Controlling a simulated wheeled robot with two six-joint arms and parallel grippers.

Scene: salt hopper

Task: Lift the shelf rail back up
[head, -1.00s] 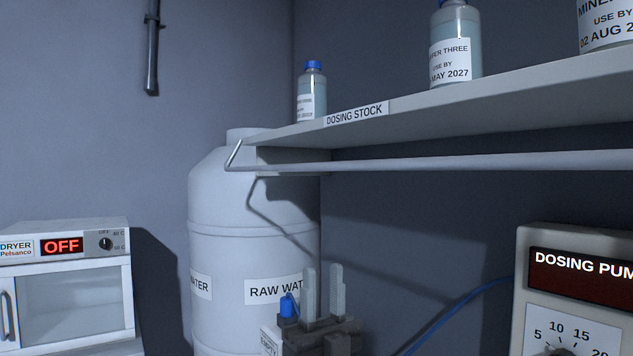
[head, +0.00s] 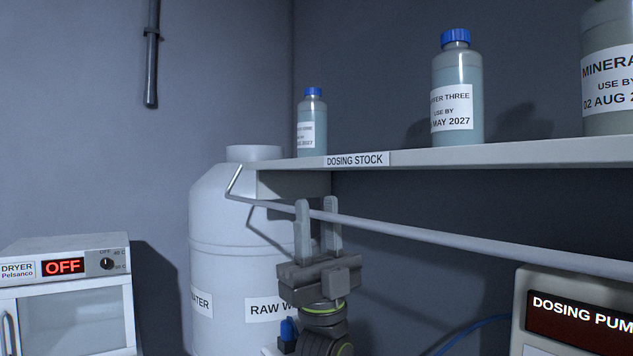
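The shelf rail (head: 440,236) is a thin grey bar hanging below the front of the shelf (head: 455,157). A bent end arm (head: 234,182) joins it at the left, and it slopes down to the right in the picture. My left gripper (head: 317,204) points up at the rail near its left end. Its two fingers are apart, with the rail crossing at their upper parts, seemingly between them. Contact with the rail cannot be told. My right gripper is out of view.
Several bottles, including a blue-capped one (head: 457,95), stand on the shelf. A white raw water tank (head: 222,245) is behind my gripper. A dosing pump (head: 580,310) is at lower right, a dryer (head: 70,300) at lower left.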

